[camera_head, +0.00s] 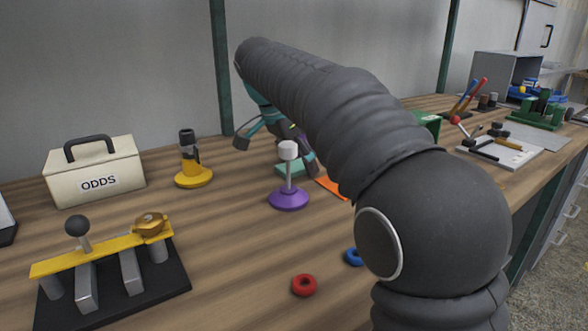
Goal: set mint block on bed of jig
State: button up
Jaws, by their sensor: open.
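A flat mint-green block (288,169) lies on the wooden bench, partly hidden behind the white knob of a purple-based stand and by my gripper. My gripper (278,152) is open, pointing down over the block's area; its teal and dark fingers are spread, and my arm hides part of it. I cannot tell whether the fingers touch the block. A pale flat bed (515,155) with black clamp parts and a red-knobbed lever stands at the right and looks like the jig. No block shows on it.
The purple stand (288,199) is close in front of my gripper. A yellow-based post (192,178), an ODDS box (95,178) and a yellow-barred fixture (105,255) stand left. Red (304,285) and blue (353,257) rings lie in front. A green device (541,112) stands far right.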

aim_at(299, 164)
jog(key=c, duration=1.2)
jog(key=shift+r, duration=0.4)
notch_tip(299, 164, up, 4)
jog(key=shift+p, duration=0.65)
jog(key=s+d+r, duration=0.1)
jog(key=d+r, duration=0.1)
jog(key=d, duration=0.1)
jog(key=s+d+r, duration=0.1)
jog(key=d+r, duration=0.1)
jog(key=d, duration=0.2)
jog(key=s+d+r, duration=0.2)
jog(key=d, duration=0.2)
jog(key=shift+d+r, duration=0.1)
jog(key=shift+r, duration=0.25)
